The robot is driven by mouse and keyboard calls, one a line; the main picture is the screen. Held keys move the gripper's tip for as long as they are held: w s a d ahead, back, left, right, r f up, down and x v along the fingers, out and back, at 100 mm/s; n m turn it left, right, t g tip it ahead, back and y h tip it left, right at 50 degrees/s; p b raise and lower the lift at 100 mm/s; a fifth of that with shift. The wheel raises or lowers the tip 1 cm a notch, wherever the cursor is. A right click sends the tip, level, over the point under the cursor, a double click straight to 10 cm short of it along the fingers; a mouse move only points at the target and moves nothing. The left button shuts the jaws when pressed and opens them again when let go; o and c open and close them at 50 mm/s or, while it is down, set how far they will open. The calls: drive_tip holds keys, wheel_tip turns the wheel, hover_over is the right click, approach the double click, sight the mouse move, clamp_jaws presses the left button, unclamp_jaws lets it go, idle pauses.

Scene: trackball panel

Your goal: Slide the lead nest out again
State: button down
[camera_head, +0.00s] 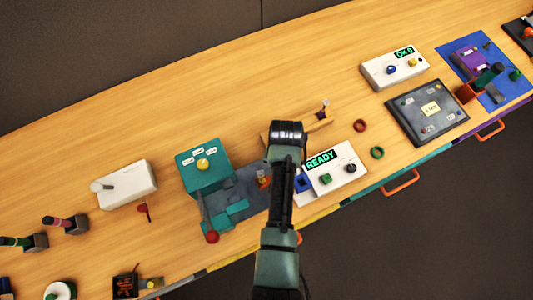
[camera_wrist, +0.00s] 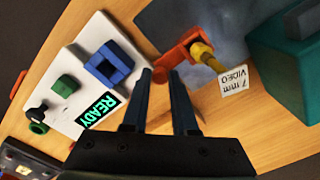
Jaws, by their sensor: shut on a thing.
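The piece I take for the lead nest is orange (camera_wrist: 178,54), with a yellow plug-like part (camera_wrist: 204,55) at its right and a white "7 mm VIDEO" label (camera_wrist: 232,80) beside it. It lies over the grey base plate of the teal press in the wrist view. My gripper (camera_wrist: 160,73) is shut on the near left end of this orange piece, its fingertips either side of it. In the head view the orange nest (camera_head: 264,181) shows just left of my arm, which hides my fingers. The teal press (camera_head: 203,166) stands left of it.
A white box with a green READY display (camera_head: 322,160) and a blue square socket (camera_wrist: 107,63) lies close beside my gripper. Red and green rings lie to the right. Bare table lies behind the press.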

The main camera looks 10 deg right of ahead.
drive_tip(key=shift+w+d, duration=0.15)
drive_tip(key=shift+d, duration=0.2)
drive_tip(key=c, duration=0.7)
unclamp_jaws()
drive_tip(key=shift+d, duration=0.1)
drive_tip(key=shift+a, duration=0.25)
